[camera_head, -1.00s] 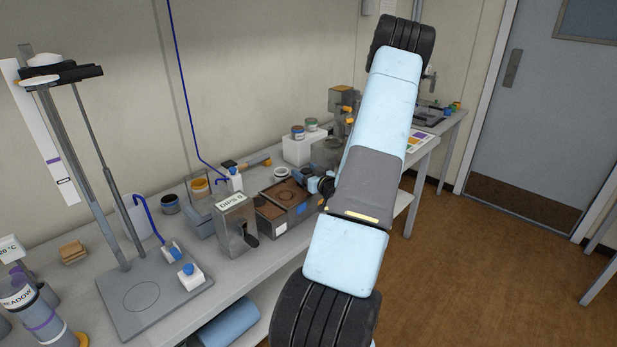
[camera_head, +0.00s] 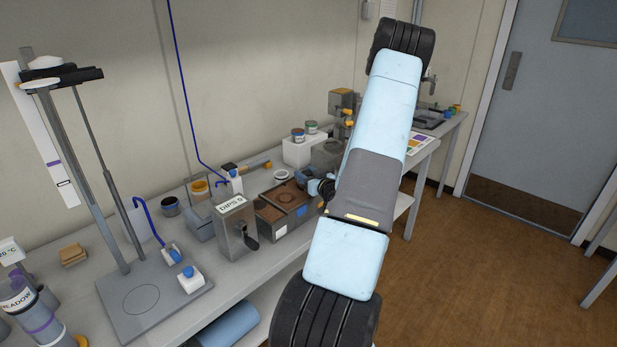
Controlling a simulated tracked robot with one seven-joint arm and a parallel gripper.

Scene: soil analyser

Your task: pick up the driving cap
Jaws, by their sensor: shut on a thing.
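I cannot make out the driving cap in this view. My own pale blue arm stands across the middle of the picture and covers part of the bench behind it. A small dark, rounded part and a blue-grey piece show at the arm's left edge, by the right end of the soil box (camera_head: 279,231). I cannot tell what they belong to. The fingers of my gripper and anything between them are hidden. The soil box is open, and the brown soil in it bears a round ring mark.
A metal box marked DIPS (camera_head: 237,241) stands left of the soil box. A stand with tall posts on a grey base plate (camera_head: 172,303) fills the bench's left. Jars (camera_head: 298,135) sit on a white block behind. A pale ring (camera_head: 281,174) lies on the bench.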

